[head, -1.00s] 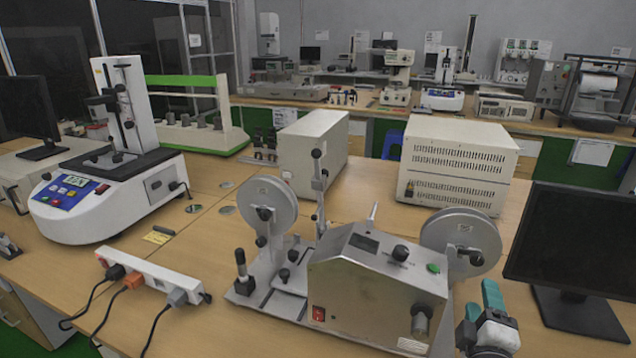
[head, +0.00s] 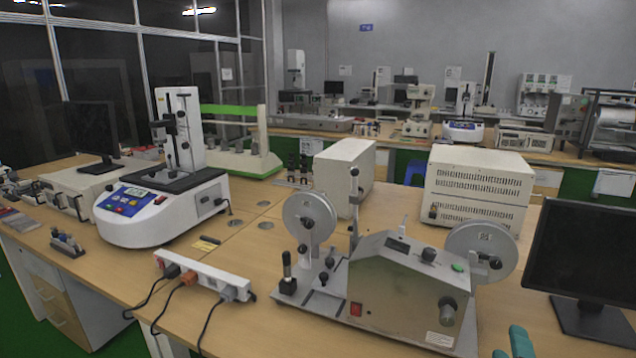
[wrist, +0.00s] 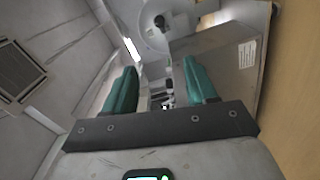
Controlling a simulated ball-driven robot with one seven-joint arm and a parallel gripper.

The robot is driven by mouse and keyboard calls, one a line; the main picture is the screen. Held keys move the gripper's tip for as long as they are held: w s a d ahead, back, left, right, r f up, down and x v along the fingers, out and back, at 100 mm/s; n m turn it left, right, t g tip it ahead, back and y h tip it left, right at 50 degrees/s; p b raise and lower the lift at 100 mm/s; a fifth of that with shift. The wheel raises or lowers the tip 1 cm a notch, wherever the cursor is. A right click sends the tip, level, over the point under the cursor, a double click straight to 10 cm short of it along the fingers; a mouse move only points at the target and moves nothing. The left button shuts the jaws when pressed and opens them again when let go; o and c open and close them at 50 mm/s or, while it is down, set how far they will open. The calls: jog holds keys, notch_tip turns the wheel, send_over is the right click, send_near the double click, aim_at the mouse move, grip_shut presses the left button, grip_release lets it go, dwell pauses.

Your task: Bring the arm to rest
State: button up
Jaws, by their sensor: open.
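My gripper (head: 510,347) shows only by its teal fingertips at the bottom edge of the head view, right of centre. In the wrist view, my gripper (wrist: 160,82) has its two teal fingers spread apart with nothing between them. It is in front of the steel winding machine (head: 408,290), near its right end. The machine's casing also shows in the wrist view (wrist: 222,62), beyond the right finger. The rest of my arm is out of the head view.
A black monitor (head: 585,250) stands right of the machine. A white power strip (head: 203,275) with cables lies left of it. A white tester (head: 160,205) and beige boxes (head: 478,190) stand farther back on the wooden table (head: 240,335).

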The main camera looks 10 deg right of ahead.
jog(key=s+a+f+m+g+y, duration=0.1)
jog(key=s+f+m+g+y, duration=0.2)
jog(key=s+f+m+g, duration=0.7)
jog(key=s+a+f+g+y, duration=0.2)
jog(key=s+a+f, duration=0.3)
jog(key=s, duration=0.3)
jog(key=s+a+f+g+y+p, duration=0.1)
jog(key=s+a+f+g+y, duration=0.1)
jog(key=s+a+f+y, duration=0.2)
jog(key=s+a+f, duration=0.1)
jog(key=s+f, duration=0.2)
jog(key=s, duration=0.1)
jog(key=shift+s+a+y, duration=0.2)
jog(key=shift+s+y, duration=0.05)
jog(key=shift+y, duration=0.15)
dwell(0.4)
